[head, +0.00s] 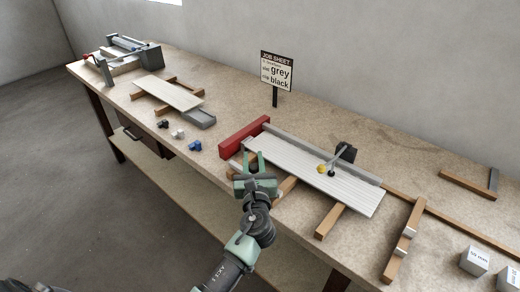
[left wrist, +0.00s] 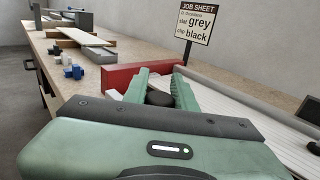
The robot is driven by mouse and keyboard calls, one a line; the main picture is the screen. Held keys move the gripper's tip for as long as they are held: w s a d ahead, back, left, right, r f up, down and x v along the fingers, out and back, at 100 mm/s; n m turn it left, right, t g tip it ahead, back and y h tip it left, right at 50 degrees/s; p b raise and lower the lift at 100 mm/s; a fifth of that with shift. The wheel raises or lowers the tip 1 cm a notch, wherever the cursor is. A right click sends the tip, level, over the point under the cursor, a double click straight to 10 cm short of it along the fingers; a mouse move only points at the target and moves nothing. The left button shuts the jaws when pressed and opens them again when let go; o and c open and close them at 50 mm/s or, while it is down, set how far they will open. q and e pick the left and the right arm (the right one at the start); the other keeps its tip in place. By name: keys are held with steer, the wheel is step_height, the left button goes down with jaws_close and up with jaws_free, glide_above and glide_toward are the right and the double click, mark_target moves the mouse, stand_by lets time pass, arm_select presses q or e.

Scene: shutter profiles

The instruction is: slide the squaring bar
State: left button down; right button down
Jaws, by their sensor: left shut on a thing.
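My left gripper (head: 254,158) is at the left end of a panel of pale ribbed slats (head: 318,172), beside a red block (head: 244,137). In the left wrist view its green fingers (left wrist: 160,88) are shut on a dark rounded knob (left wrist: 159,97), with the red block (left wrist: 128,75) just behind. What the knob is fixed to is hidden, so I cannot tell for sure which part is the squaring bar. A grey rail (head: 345,164) runs along the panel's back edge. My right gripper is not in view.
Wooden bars (head: 404,240) and light blocks (head: 474,260) lie at right. A job sheet sign (head: 276,72) stands behind. Small blue (head: 195,146), white and black pieces lie left.

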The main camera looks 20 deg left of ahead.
mark_target(252, 171)
arm_select(q)
steer(key=c, duration=1.1)
jaws_free()
steer(key=shift+s+a+f, duration=0.15)
steer(key=shift+s+f, duration=0.05)
steer(key=shift+c, duration=0.2)
steer(key=shift+s+r, duration=0.1)
steer(key=shift+r, duration=0.1)
steer(key=shift+s+d+f, duration=0.1)
steer(key=shift+s+d, duration=0.15)
steer(key=shift+s, duration=0.05)
steer(key=b+v, duration=0.1)
steer(key=v, duration=0.6)
